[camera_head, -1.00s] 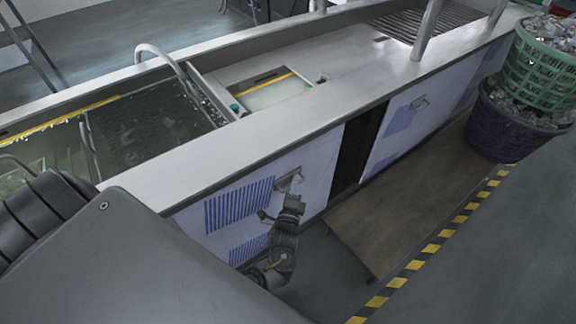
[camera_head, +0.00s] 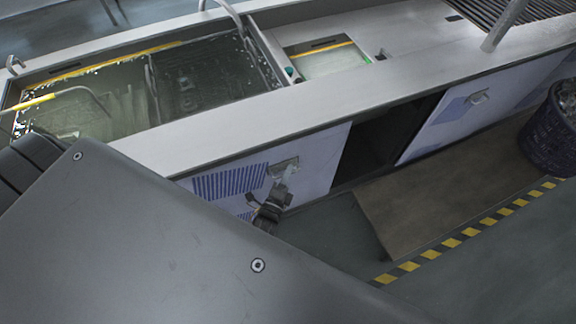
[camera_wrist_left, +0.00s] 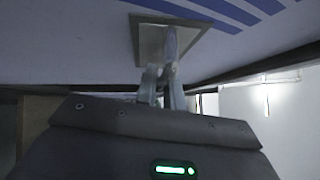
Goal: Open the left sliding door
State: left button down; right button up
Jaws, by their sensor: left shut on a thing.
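The left sliding door (camera_head: 318,160) is a pale panel with blue stripes on the front of the tank unit. To its right is a dark opening (camera_head: 385,138). The door's recessed metal handle (camera_head: 287,165) also shows in the left wrist view (camera_wrist_left: 196,45). My left gripper (camera_head: 282,184) is at this handle, with its fingers (camera_wrist_left: 166,80) shut on it. The fingertips partly cover the handle. My right gripper is not in view.
The right door (camera_head: 450,115) has its own handle (camera_head: 478,97). A brown board (camera_head: 430,195) lies on the floor before the unit, beside a yellow-black stripe (camera_head: 462,238). A dark basket (camera_head: 550,135) stands at the right. Water-filled tanks (camera_head: 110,100) are on top.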

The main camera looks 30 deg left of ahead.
pick_arm(q)
jog(key=c, duration=1.8)
grip_release()
jog(key=s+f+b, duration=0.1)
jog(key=s, duration=1)
jog(key=shift+d+f+b, duration=0.2)
jog(key=shift+d+b, duration=0.1)
jog(key=shift+d, duration=0.1)
jog(key=shift+w, duration=0.1)
